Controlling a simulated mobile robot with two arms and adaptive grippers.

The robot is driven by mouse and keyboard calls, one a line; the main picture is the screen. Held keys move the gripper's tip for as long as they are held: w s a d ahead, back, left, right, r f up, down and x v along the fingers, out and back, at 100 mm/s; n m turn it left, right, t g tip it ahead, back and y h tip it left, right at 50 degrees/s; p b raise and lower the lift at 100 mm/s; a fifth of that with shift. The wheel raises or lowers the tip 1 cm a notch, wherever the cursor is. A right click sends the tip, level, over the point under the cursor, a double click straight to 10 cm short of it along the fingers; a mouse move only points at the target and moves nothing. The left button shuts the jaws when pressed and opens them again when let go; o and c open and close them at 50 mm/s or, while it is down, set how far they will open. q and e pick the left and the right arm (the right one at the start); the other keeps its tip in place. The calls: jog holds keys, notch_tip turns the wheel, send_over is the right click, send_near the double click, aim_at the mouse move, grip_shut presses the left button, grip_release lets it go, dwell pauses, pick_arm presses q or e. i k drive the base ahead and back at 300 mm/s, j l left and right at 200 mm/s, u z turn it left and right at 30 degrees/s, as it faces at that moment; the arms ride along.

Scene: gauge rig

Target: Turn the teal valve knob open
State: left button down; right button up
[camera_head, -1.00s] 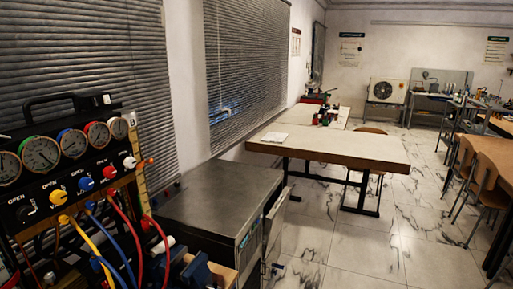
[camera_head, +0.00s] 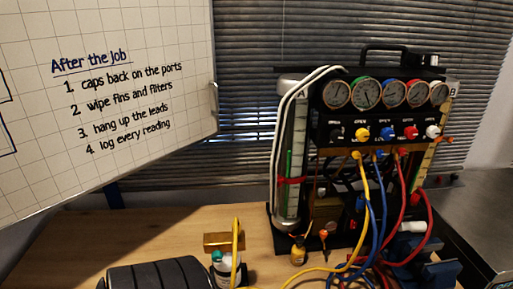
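A small teal part (camera_head: 217,256) shows at the front of the wooden bench, just below a brass block (camera_head: 222,241) and beside a yellow hose. It may be the teal valve knob, but it is too small to tell its shape or setting. The gauge rig (camera_head: 390,130) stands at the right, with a row of round gauges above black, yellow, blue, red and white knobs. No teal knob is clear among these. Neither of my grippers is in view.
Yellow, blue and red hoses (camera_head: 366,215) hang from the rig and spread over the bench (camera_head: 150,230). A dark ribbed object (camera_head: 160,274) is at the bottom left. A whiteboard (camera_head: 110,120) hangs over the left side.

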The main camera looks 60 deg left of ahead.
aim_at(217, 255)
jog(key=u, duration=2.15)
